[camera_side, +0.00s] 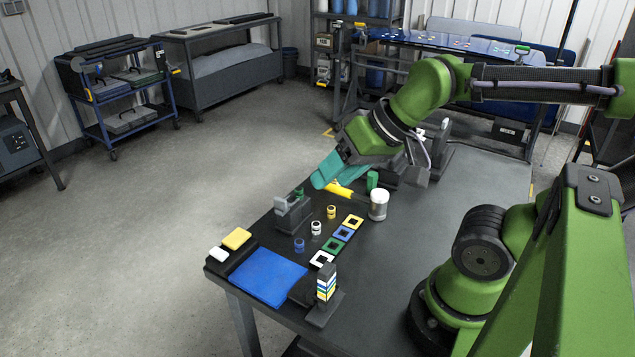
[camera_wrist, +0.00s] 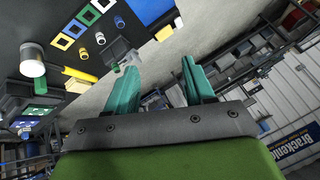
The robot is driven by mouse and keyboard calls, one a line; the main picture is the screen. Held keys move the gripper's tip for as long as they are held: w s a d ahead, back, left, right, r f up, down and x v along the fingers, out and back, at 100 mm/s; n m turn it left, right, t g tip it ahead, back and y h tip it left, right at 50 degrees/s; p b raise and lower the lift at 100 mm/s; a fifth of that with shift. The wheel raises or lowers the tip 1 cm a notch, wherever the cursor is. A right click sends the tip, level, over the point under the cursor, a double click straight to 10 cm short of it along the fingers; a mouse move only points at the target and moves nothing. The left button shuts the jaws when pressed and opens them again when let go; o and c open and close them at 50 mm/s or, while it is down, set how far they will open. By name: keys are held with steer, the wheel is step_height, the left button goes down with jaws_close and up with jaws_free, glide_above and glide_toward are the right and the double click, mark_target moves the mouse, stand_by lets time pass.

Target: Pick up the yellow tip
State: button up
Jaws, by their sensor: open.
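The yellow tip (camera_side: 331,212) is a small short cylinder with a dark band, standing upright on the dark table in the side view. It also shows in the wrist view (camera_wrist: 84,53), left of my fingers. A white tip (camera_side: 316,228) and a blue tip (camera_side: 299,244) stand in a row with it. My gripper (camera_side: 322,176) has teal fingers and is above the table's far edge, up and left of the yellow tip and apart from it. In the wrist view my gripper (camera_wrist: 158,66) has its fingers spread with nothing between them.
Square frames (camera_side: 342,234) lie in a row right of the tips. A grey holder (camera_side: 292,214) stands left of them. A yellow-handled item (camera_side: 340,190), a white cylinder (camera_side: 378,206) and a green cylinder (camera_side: 372,180) are close behind. A blue mat (camera_side: 268,275) lies at the front.

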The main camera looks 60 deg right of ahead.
steer(key=w+d+f+g+h, duration=0.1)
steer(key=w+d+f+g, duration=0.35)
steer(key=w+d, duration=0.35)
steer(key=n+g+h, duration=0.1)
steer(key=n+g, duration=0.2)
steer(key=n, duration=0.1)
glide_above(331, 208)
steer(key=f, duration=1.4)
steer(key=shift+s+f, duration=0.1)
steer(key=shift+s, duration=0.25)
steer(key=f, duration=0.5)
steer(key=shift+w+f, duration=0.25)
steer(key=shift+f, duration=0.05)
jaws_close()
steer(key=shift+r, duration=0.1)
